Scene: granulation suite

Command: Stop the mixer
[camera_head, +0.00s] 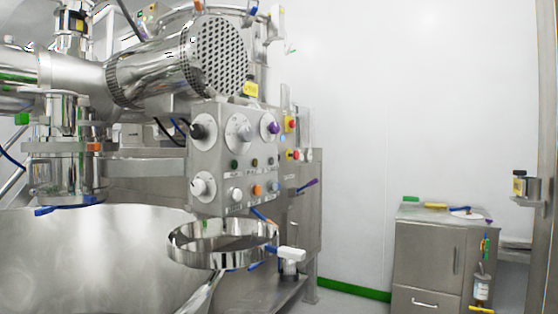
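The mixer is a large steel machine with a wide bowl (110,255) at the lower left and a motor with a perforated round end cover (219,55) at the top. Its grey control box (211,155) faces me near the middle. The box carries a black knob (197,131), a large pale dial (239,130), a purple knob (269,125), a white knob (201,186) and a row of small buttons, one of them orange (257,190). Labels are too small to read. Neither gripper is in view.
A round steel ring (222,246) with a white-handled clamp (290,254) juts out below the box. A steel cabinet (425,258) stands at the right with tools on top. A shelf (527,201) is at the far right. The white wall between is clear.

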